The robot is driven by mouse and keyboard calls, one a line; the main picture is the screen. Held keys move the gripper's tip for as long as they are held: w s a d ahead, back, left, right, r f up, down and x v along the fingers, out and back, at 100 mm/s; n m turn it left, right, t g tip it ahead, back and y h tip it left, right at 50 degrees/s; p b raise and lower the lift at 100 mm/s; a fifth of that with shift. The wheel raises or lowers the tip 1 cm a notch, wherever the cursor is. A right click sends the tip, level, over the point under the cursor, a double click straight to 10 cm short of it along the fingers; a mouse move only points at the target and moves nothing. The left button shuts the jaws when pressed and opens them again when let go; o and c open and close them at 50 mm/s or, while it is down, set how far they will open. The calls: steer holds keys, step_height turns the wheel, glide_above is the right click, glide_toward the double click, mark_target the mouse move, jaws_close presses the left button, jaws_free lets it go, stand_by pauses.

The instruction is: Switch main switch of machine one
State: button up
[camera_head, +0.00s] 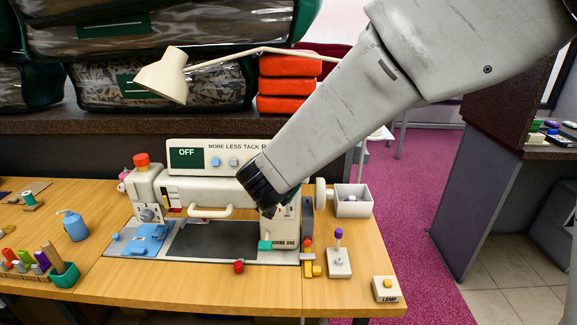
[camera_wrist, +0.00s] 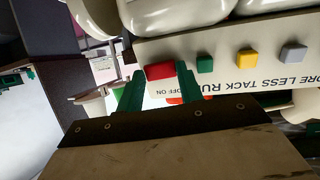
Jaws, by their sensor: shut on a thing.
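Machine one (camera_head: 215,187) is a cream sewing machine on the wooden table. Its name label is partly covered by my arm. A dark green display (camera_head: 186,153) on its top panel reads OFF. In the wrist view the red main switch (camera_wrist: 160,71), beside OFF ON lettering, sits at the end of a row of buttons. My gripper (camera_wrist: 159,80) has its green fingers on both sides of the red switch and is shut on it. In the head view my arm hides the switch and most of the gripper.
Beside the switch are a green button (camera_wrist: 204,64), a yellow button (camera_wrist: 247,58) and a grey button (camera_wrist: 294,52). A cream lamp (camera_head: 165,75) leans over the machine from behind. A small lever box (camera_head: 339,260) and a LAMP button box (camera_head: 386,289) stand front right.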

steer(key=shift+a+r, duration=0.1)
steer(key=o, duration=1)
steer(key=shift+a, duration=0.1)
steer(key=v, duration=0.7)
steer(key=shift+s+r, duration=0.15)
steer(key=shift+s, duration=0.2)
